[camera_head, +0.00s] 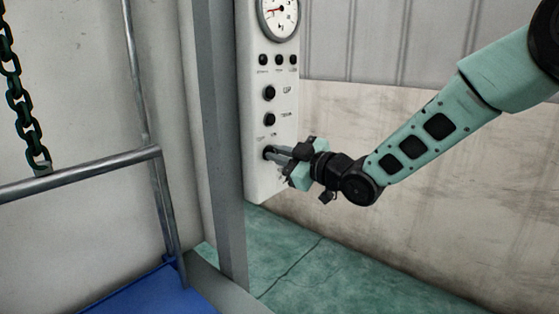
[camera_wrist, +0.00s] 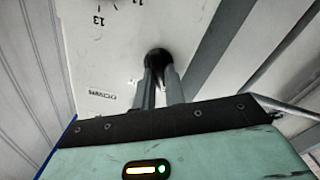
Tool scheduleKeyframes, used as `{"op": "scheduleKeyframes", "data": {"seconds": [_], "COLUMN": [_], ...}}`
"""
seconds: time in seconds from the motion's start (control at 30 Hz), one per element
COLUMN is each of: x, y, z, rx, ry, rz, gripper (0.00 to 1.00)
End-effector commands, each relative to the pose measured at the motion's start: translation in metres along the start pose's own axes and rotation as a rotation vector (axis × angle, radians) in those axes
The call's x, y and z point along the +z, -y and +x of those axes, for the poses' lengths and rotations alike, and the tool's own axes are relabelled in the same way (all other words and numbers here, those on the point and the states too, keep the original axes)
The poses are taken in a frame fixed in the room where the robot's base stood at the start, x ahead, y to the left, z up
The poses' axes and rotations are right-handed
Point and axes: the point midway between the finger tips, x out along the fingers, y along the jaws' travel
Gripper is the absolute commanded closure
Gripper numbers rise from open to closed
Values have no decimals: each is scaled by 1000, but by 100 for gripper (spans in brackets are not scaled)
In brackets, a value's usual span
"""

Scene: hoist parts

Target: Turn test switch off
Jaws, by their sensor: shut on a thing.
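A tall white control panel (camera_head: 286,140) stands upright behind a grey post, with a dial gauge at its top and several black knobs down its face. My gripper (camera_head: 272,153) reaches in from the right to the lowest black knob, the switch (camera_head: 267,152). In the wrist view my gripper (camera_wrist: 158,66) has its two grey fingers close together, closed on the black switch (camera_wrist: 157,56) at the panel face. The fingers hide part of the switch. Small print beside it is too blurred to read for certain, so its setting cannot be told.
The gauge (camera_head: 279,16) and other knobs (camera_head: 269,93) sit above the gripper on the panel. A grey post (camera_head: 222,130) runs close along the panel's left. A metal railing (camera_head: 80,172), a blue surface (camera_head: 150,292) and a hanging chain (camera_head: 22,100) are at left. Green floor is open below.

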Motion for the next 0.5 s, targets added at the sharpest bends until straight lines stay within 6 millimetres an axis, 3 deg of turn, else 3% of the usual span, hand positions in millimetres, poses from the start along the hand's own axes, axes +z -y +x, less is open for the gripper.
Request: {"op": "scheduleKeyframes", "data": {"seconds": [0.37, 0.4, 0.43, 0.5], "x": [1, 1, 1, 1], "y": [0, 0, 0, 0], "z": [0, 0, 0, 0], "rx": [-2, -1, -1, -1], "ry": [2, 2, 2, 2], "rz": [-6, -6, -5, -5], "gripper": [100, 77, 69, 66]}}
